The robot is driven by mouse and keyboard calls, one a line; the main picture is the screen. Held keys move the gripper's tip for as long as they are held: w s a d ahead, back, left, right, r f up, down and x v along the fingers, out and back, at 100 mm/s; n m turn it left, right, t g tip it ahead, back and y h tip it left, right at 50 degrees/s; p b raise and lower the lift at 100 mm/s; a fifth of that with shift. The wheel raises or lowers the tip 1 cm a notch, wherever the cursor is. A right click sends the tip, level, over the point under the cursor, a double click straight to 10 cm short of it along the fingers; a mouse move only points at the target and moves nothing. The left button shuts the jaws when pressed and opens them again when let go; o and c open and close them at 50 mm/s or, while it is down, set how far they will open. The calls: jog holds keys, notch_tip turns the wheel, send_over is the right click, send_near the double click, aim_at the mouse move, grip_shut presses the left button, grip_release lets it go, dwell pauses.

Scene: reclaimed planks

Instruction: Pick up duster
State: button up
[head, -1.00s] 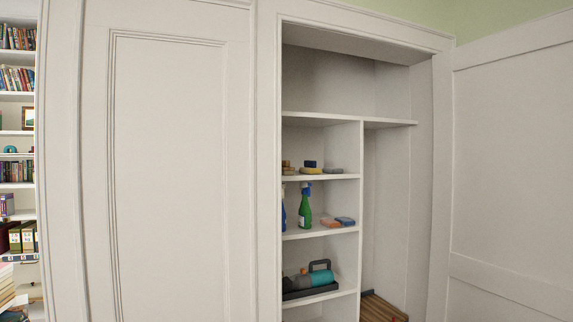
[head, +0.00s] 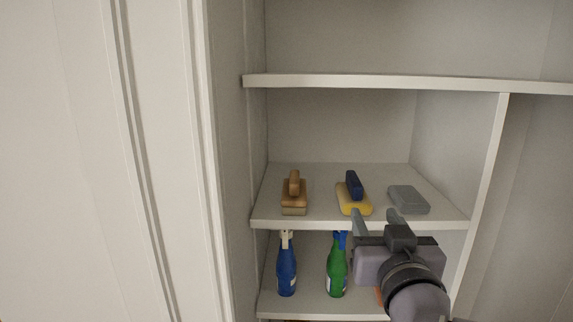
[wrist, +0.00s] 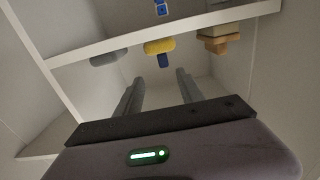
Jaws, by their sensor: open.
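A yellow block with a dark blue handle on top (head: 355,200), which looks like the duster, sits on the cupboard's middle shelf. It also shows, upside down, in the wrist view (wrist: 159,47). A wooden brush-like block with a handle (head: 294,196) is to its left and a grey block (head: 408,200) to its right. My gripper (head: 377,217) is open and empty, at the shelf's front edge. In the head view its left fingertip overlaps the yellow block's lower right; contact cannot be told. In the wrist view the yellow block lies beyond the gap between the fingers (wrist: 160,78).
The shelf (head: 275,223) has a raised-looking front edge and an upper shelf (head: 400,83) above it. Below stand a blue bottle (head: 286,270) and a green bottle (head: 337,272). An upright divider (head: 487,165) bounds the right side, a cupboard wall (head: 238,150) the left.

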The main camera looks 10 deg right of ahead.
aim_at(357, 192)
jog(key=p+x, duration=0.2)
jog(key=x, duration=0.1)
jog(key=p+x, duration=0.2)
jog(key=x, duration=0.1)
jog(key=p+x, duration=0.2)
jog(key=x, duration=0.1)
jog(key=shift+w+a, duration=0.3)
jog(key=shift+w, duration=0.25)
jog(key=shift+w+d+p, duration=0.1)
jog(key=shift+w+p, duration=0.3)
jog(key=shift+w, duration=0.25)
jog(key=x, duration=0.3)
jog(key=p+x, duration=0.1)
jog(key=x, duration=0.1)
jog(key=shift+d+f, duration=0.15)
jog(key=shift+f, duration=0.2)
jog(key=shift+s+r, duration=0.15)
jog(key=shift+s, duration=0.2)
jog(key=shift+c, duration=0.6)
jog(key=shift+w, duration=0.1)
grip_shut()
